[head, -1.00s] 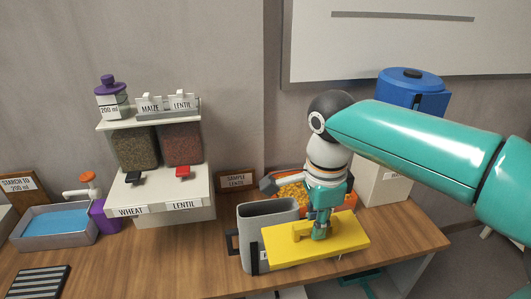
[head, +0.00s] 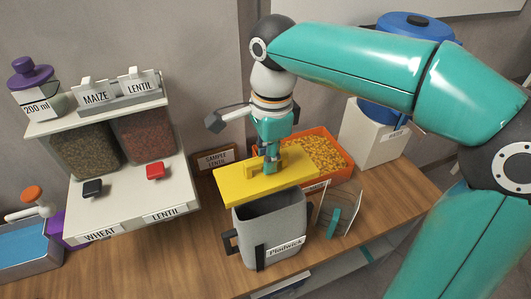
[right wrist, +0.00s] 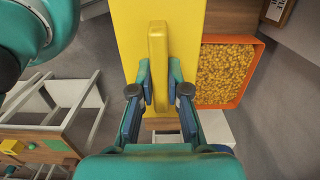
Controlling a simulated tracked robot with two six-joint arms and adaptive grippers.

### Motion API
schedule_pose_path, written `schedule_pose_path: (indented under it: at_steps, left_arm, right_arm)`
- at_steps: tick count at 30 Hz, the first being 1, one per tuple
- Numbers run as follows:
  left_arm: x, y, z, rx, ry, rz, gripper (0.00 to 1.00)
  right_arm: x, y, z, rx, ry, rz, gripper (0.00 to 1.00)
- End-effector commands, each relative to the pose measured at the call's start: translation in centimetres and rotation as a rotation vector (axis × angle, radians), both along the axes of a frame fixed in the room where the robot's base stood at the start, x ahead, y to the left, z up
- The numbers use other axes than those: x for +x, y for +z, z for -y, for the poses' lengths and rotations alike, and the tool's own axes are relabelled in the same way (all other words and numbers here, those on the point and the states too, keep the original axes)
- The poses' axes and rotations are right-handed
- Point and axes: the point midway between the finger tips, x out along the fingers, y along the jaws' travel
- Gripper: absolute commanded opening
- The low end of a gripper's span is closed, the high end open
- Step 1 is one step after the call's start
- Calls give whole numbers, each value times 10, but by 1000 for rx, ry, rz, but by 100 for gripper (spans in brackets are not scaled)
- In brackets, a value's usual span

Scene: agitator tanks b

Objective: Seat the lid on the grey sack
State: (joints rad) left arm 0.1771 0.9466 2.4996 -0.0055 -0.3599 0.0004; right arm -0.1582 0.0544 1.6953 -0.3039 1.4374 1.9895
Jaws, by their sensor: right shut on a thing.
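The lid is a flat yellow slab (head: 230,190) with a raised yellow handle bar. My right gripper (head: 271,165) is shut on that handle from above. In the right wrist view the two fingers (right wrist: 158,88) close on both sides of the handle (right wrist: 158,50). The grey sack (head: 288,222) is an open-topped, upright container with a label and a dark side handle. The lid is held level over the back of its mouth, turned slightly, and overhangs to the left. The front of the opening still shows. I cannot tell how large the gap is. My left gripper is out of view.
An orange tray of yellow grain (head: 318,150) stands behind the sack on the right. A white box (head: 368,140) stands beyond it. A dispenser shelf (head: 135,198) is on the left. A clear stand (head: 338,212) is right of the sack. Bare table lies to the sack's front left.

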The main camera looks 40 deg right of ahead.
Motion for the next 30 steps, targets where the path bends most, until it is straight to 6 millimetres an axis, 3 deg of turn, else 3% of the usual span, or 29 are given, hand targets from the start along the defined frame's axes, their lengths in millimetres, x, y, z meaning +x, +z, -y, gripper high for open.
schedule_pose_path:
  at_steps: [9,30]
  left_arm:
    - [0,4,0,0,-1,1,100]
    - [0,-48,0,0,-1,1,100]
  right_arm:
    - [-4,1,5,-1,-18,-1,0]
    - [-1,-63,2,-2,-8,-1,0]
